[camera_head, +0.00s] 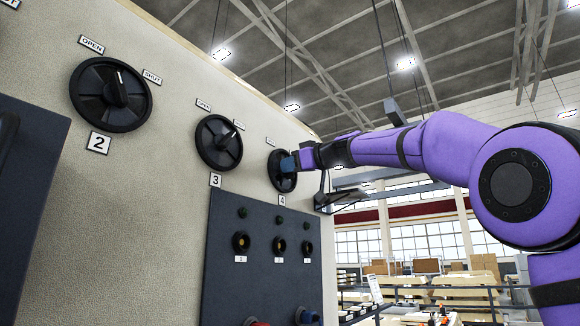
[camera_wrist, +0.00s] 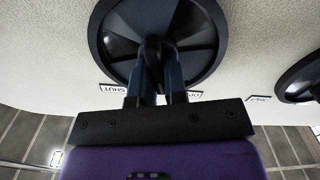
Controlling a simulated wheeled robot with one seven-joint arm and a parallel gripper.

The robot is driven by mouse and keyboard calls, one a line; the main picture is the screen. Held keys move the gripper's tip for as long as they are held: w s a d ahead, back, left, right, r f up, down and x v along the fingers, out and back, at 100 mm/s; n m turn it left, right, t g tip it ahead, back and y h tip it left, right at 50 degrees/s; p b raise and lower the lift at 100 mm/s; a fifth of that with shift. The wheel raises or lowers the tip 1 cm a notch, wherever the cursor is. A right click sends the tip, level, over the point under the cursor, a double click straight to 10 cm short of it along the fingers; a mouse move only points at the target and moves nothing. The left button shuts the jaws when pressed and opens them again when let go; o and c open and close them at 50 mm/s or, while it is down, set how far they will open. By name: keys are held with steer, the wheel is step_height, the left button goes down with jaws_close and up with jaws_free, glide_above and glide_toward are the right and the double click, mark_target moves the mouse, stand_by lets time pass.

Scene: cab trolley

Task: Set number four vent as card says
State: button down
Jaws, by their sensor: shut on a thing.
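The number four vent (camera_head: 274,173) is a round black dial on the beige wall, right of the other vents. Its number plate "4" (camera_head: 281,200) is below it. In the wrist view the dial (camera_wrist: 108,45) fills the upper middle. My gripper (camera_head: 288,164) is shut on the dial's central knob (camera_wrist: 153,48), with one blue finger on each side. The SHUT label (camera_wrist: 116,90) shows at the dial's edge in the wrist view; the OPEN label (camera_wrist: 194,95) is partly covered.
Vent two (camera_head: 111,95) and vent three (camera_head: 219,142) are similar dials to the left, with OPEN and SHUT labels. A dark panel (camera_head: 225,270) with several knobs is below vent four. A dark bracket-like fixture (camera_head: 335,198) juts out close below my wrist.

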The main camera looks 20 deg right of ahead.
steer(key=m, duration=0.4)
steer(key=shift+w+d+m, duration=0.1)
steer(key=shift+d+m, duration=0.1)
steer(key=shift+m, duration=0.1)
steer(key=shift+w+d+m, duration=0.15)
steer(key=shift+m, duration=2.35)
steer(key=c, duration=1.2)
jaws_free()
steer(key=shift+o, duration=0.2)
steer(key=v, duration=1.1)
